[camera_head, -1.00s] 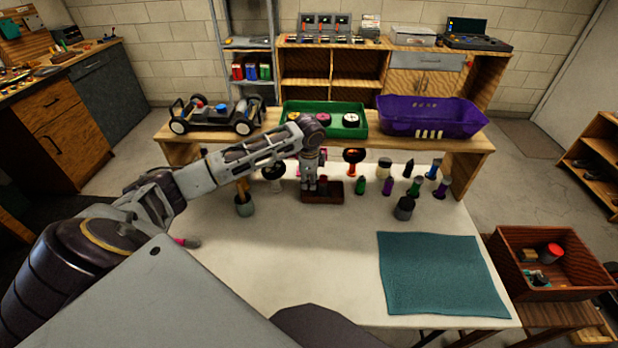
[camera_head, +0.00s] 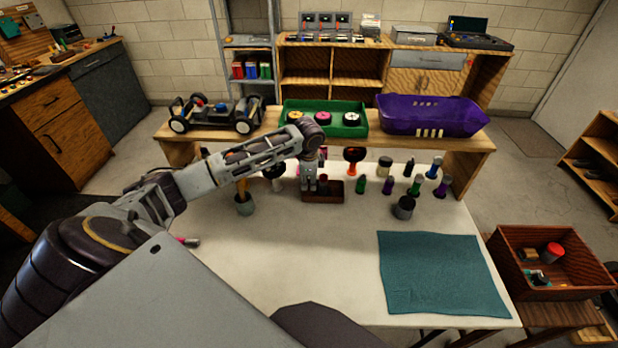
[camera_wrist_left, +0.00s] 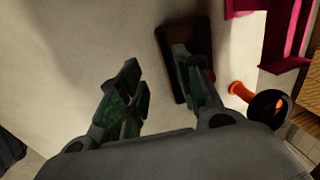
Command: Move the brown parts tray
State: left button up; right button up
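The brown parts tray (camera_head: 334,196) is a small dark brown tray near the back of the white table, in front of the raised shelf. In the left wrist view its rim (camera_wrist_left: 165,48) shows beyond the fingers. My left gripper (camera_head: 309,187) is at the tray's left part in the head view. In the left wrist view it (camera_wrist_left: 158,82) is open, with a clear gap between the fingers. One finger overlaps the tray and the other lies outside it. I cannot tell whether either finger touches the tray. My right gripper is not in view.
Several small bottles and tools, including a dark grey cup (camera_head: 404,208), stand right of the tray. A grey cup (camera_head: 245,205) stands left. The shelf holds a car chassis (camera_head: 215,115), green tray (camera_head: 350,131) and purple bin (camera_head: 432,118). A teal mat (camera_head: 440,272) lies front right.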

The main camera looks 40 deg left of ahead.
aim_at(309, 197)
pick_arm(q)
jog(key=x, duration=1.2)
jog(key=shift+d, duration=0.15)
jog(key=shift+c, duration=0.4)
grip_shut()
